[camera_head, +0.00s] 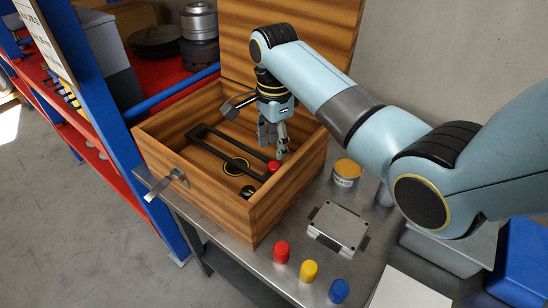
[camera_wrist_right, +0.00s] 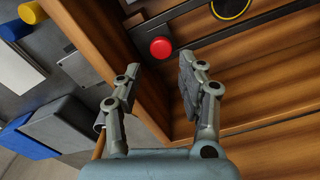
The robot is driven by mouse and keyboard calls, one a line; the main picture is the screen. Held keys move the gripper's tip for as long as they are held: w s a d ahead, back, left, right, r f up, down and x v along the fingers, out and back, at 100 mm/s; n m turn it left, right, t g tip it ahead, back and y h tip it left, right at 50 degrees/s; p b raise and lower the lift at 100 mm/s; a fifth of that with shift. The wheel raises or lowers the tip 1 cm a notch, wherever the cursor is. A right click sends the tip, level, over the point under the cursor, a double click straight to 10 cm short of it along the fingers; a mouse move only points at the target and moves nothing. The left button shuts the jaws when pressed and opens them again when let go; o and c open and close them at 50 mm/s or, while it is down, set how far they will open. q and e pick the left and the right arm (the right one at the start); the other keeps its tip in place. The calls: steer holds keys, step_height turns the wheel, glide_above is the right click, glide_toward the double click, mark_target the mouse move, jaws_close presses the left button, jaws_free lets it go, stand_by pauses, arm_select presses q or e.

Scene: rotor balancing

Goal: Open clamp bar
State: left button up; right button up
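The clamp bar (camera_head: 222,152) is a long black bar frame low inside the open wooden box (camera_head: 197,193). A red knob (camera_head: 273,166) sits at its near right end. My right gripper (camera_head: 273,143) reaches down into the box from above, just behind the red knob. In the right wrist view its two fingers (camera_wrist_right: 160,78) stand apart with nothing between them. The red knob (camera_wrist_right: 160,47) shows beyond the fingertips, not touched, with the black bar (camera_wrist_right: 215,37) running from it to the right. My left gripper is in no view.
The box lid (camera_head: 240,45) stands raised at the back. A metal latch (camera_head: 168,183) sticks out in front. On the table are a grey metal case (camera_head: 338,228), a yellow-topped tin (camera_head: 346,172), and red (camera_head: 281,252), yellow (camera_head: 309,271) and blue (camera_head: 339,291) cylinders.

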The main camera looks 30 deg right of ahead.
mark_target(274, 165)
step_height(274, 165, down, 5)
steer(key=shift+w, duration=0.1)
steer(key=shift+f, duration=0.75)
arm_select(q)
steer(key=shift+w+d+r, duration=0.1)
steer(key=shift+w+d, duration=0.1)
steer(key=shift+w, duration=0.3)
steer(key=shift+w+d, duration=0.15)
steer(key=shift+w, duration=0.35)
arm_select(e)
steer(key=shift+c, duration=0.6)
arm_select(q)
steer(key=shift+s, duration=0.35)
arm_select(e)
jaws_close()
